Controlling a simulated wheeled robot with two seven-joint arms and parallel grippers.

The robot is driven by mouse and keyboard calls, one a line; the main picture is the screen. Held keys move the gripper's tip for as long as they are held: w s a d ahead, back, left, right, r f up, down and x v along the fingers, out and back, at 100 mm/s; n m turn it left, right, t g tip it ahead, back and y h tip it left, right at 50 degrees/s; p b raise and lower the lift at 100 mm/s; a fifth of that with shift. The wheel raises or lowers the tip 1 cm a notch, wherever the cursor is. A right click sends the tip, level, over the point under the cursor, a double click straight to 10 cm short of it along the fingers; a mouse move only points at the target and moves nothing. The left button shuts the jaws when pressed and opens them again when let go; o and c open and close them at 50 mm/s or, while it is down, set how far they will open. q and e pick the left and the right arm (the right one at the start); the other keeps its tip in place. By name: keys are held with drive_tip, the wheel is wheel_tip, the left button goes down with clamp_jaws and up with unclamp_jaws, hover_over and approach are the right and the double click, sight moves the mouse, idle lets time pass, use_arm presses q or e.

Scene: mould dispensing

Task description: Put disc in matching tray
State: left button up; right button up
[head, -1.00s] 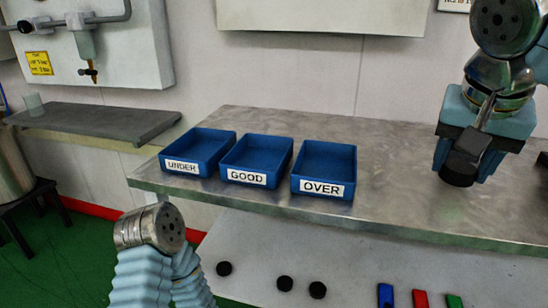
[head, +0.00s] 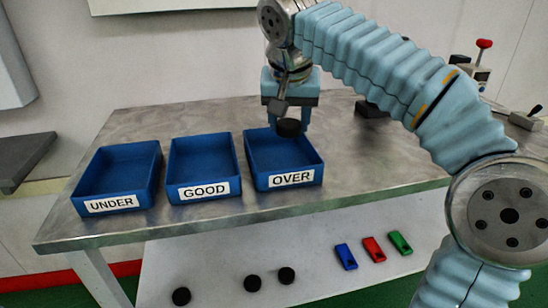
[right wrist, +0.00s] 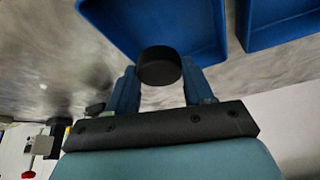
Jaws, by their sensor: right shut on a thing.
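The tray labelled GOOD (head: 205,189) is in the middle and the tray labelled UNDER (head: 113,204) is on the left. All three blue trays look empty in the head view. My left gripper is not in view.
On the lower white shelf lie several black discs (head: 252,283) and blue, red (head: 374,249) and green pieces. A device with a red knob (head: 484,52) stands at the back right.

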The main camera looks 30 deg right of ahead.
drive_tip(key=shift+f+b, duration=1.05)
drive_tip(key=shift+f, duration=0.4)
drive_tip(key=o, duration=1.1)
drive_tip(key=shift+r, duration=0.2)
drive_tip(key=p+v, duration=0.3)
drive_tip(key=v, duration=1)
drive_tip(key=shift+s+r, duration=0.2)
